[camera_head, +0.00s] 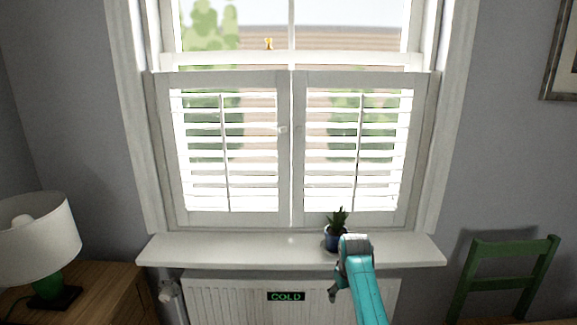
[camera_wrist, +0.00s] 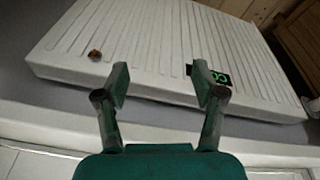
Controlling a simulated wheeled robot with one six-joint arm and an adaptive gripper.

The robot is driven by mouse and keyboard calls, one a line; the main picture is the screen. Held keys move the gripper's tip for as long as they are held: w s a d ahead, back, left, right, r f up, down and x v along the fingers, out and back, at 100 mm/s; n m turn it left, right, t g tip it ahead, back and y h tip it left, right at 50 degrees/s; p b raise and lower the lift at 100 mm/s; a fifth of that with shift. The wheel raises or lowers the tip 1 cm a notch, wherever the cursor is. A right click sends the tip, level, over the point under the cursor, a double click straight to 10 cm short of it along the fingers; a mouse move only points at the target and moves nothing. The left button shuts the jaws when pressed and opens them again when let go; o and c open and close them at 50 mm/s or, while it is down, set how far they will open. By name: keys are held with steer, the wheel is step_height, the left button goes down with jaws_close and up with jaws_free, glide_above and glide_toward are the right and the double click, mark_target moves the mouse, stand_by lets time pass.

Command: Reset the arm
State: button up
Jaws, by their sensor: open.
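My gripper (camera_wrist: 161,80) is open in the wrist view, with its two fingers apart and nothing between them. Beyond the fingers is the white ribbed radiator (camera_wrist: 150,45). In the head view my teal arm reaches up from the bottom, and my gripper (camera_head: 333,293) hangs partly hidden in front of the radiator (camera_head: 230,290), below the windowsill. A potted plant (camera_head: 334,236) in a dark blue pot stands on the sill, just behind my wrist, which overlaps it in the picture.
The white windowsill (camera_head: 220,250) is otherwise clear. A dark sign (camera_head: 286,296) reading "COLD" is on the radiator. Shuttered windows rise behind. A lamp (camera_head: 38,240) stands on a wooden table (camera_head: 100,285) at left. A green chair (camera_head: 508,262) is at right.

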steer(key=s+f+t, duration=0.2)
steer(key=s+f, duration=0.5)
steer(key=f, duration=0.3)
steer(key=s+f+t, duration=0.1)
steer(key=s+f, duration=0.6)
steer(key=f, duration=0.3)
steer(key=s+f+m+t, duration=0.1)
steer(key=s+f, duration=0.2)
steer(key=s, duration=0.7)
steer(key=s+f+m+t, duration=0.1)
steer(key=s+f+t, duration=0.1)
steer(key=s, duration=0.7)
steer(key=s+r+t, duration=0.1)
steer(key=s+r, duration=0.2)
steer(key=s, duration=0.4)
steer(key=s+d+r+t, duration=0.1)
steer(key=s+r, duration=0.2)
steer(key=s, duration=0.5)
steer(key=s+r+t, duration=0.1)
steer(key=s+r, duration=0.2)
steer(key=s, duration=0.4)
steer(key=s+r+t, duration=0.1)
steer(key=s+r, duration=0.5)
steer(key=r, duration=0.4)
steer(key=s+r+m+t, duration=0.1)
steer(key=s+r+t, duration=0.1)
steer(key=s+r, duration=0.4)
step_height(320, 180, up, 4)
steer(key=shift+s+d+r+m, duration=0.15)
steer(key=shift+s+m, duration=0.15)
